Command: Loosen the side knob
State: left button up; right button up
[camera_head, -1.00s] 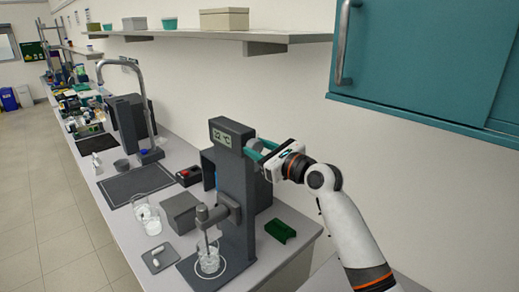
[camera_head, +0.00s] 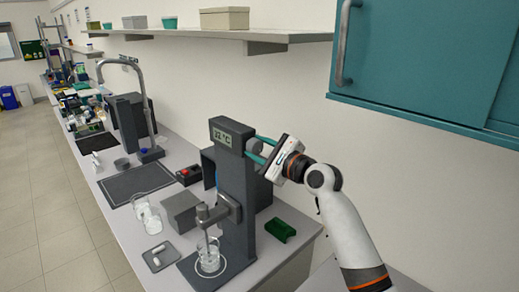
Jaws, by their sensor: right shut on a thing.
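The membrane rig (camera_head: 236,200) is a dark grey upright column with a small temperature display (camera_head: 222,138) near its top. The side knob (camera_head: 255,146) is a grey round piece on the column's right side, partly hidden by my gripper. My right gripper (camera_head: 262,152) comes in from the right, with its teal fingers around the knob and shut on it. The gripper body is tilted. A stirrer arm reaches down from the column into a glass beaker (camera_head: 208,259) on the rig's base. My left gripper does not show.
A green holder (camera_head: 280,230) lies on the bench right of the column. A grey box (camera_head: 182,211), glassware (camera_head: 149,216) and a small tray (camera_head: 160,256) stand to the left. A shelf (camera_head: 240,35) and teal cabinet (camera_head: 430,60) hang above.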

jog(key=n+b, duration=0.1)
jog(key=n, duration=0.4)
jog(key=shift+f+n+b, duration=0.15)
jog(key=shift+n+b, duration=0.15)
jog(key=shift+b, duration=0.05)
jog(key=n+b, duration=0.2)
jog(key=n, duration=0.3)
jog(key=shift+n+b, duration=0.3)
jog(key=shift+n, duration=0.1)
jog(key=o, duration=1)
jog(key=shift+s, duration=0.1)
jog(key=shift+b+v, duration=2)
jog(key=shift+v, duration=3.95)
